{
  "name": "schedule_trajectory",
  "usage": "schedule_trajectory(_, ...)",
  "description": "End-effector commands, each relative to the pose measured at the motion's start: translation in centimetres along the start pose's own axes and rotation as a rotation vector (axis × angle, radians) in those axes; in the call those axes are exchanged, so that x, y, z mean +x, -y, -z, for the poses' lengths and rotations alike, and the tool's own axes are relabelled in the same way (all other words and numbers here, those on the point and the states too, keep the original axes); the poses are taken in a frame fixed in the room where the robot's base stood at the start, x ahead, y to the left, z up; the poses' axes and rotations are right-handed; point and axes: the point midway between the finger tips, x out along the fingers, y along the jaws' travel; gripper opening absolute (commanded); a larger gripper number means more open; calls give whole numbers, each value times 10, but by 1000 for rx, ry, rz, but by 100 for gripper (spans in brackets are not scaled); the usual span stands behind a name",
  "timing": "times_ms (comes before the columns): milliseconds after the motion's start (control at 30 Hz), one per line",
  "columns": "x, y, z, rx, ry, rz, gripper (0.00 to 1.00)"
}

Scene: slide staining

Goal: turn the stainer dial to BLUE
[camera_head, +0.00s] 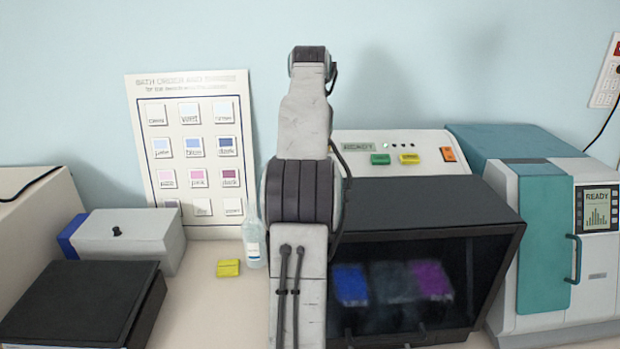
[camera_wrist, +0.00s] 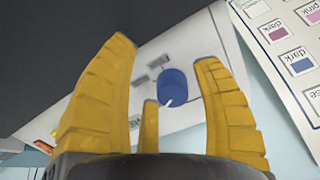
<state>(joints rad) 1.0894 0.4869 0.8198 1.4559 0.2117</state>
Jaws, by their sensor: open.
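The stainer (camera_head: 420,205) stands right of my arm in the head view, with a pale sloped panel and a dark hood. Its dial is hidden there behind my arm. In the wrist view the dial (camera_wrist: 174,84) is a round blue knob with a white mark at its lower edge, beside small grey labels (camera_wrist: 148,74) too small to read. My gripper (camera_wrist: 165,52) has yellow fingers spread open. The knob shows between them, near the right and short middle fingers; whether any finger touches it I cannot tell. The gripper is hidden in the head view.
A bath order chart (camera_head: 195,150) leans on the wall at left. A bottle (camera_head: 251,240) and yellow block (camera_head: 228,268) stand near my arm. A grey box (camera_head: 125,235) and black-topped case (camera_head: 80,300) fill the left; a teal machine (camera_head: 545,230) stands right.

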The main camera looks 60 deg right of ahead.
Motion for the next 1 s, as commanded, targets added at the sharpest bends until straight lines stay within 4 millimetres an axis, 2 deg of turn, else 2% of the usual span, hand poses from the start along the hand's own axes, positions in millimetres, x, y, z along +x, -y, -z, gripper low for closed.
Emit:
schedule_trajectory(600, -25, -13, -59, 0, -1, 0, 60)
schedule_trajectory(1000, -33, -17, -80, 0, 0, 0, 60)
